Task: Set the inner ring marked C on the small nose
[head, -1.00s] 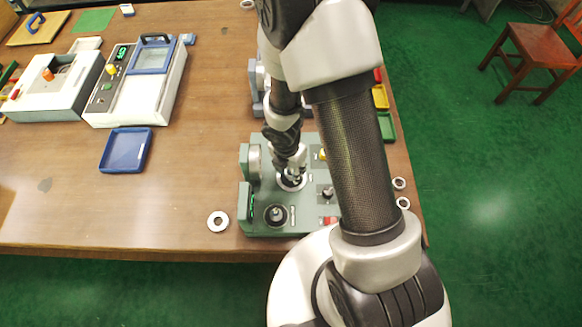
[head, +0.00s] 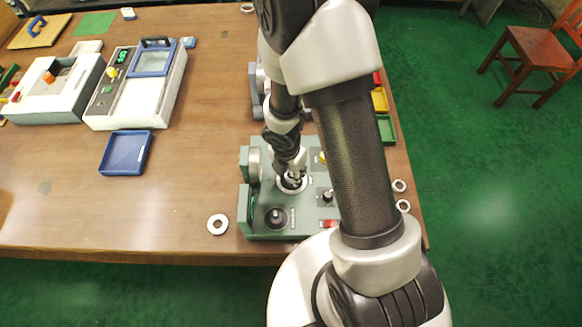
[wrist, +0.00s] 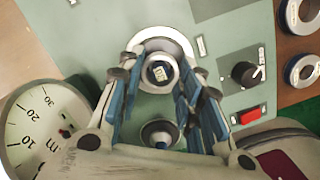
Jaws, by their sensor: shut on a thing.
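My gripper (wrist: 160,75) has its blue-padded fingers on both sides of a metal ring (wrist: 146,77), shut on it. The ring is over the far post of the green fixture, inside a wide pale collar (wrist: 168,45). A small label with a mark I cannot read shows in the ring's middle. I cannot tell whether the ring is seated or just above the post. In the head view my gripper (head: 292,178) is over the same spot, and the arm partly hides it. A second dark post (head: 277,216) stands nearer the front; it also shows in the wrist view (wrist: 160,133).
The green fixture (head: 300,228) has a dial gauge (wrist: 30,125), a black knob (wrist: 245,74) and a red button (wrist: 250,117). Loose rings lie on the table at left (head: 218,224) and right (head: 399,186).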

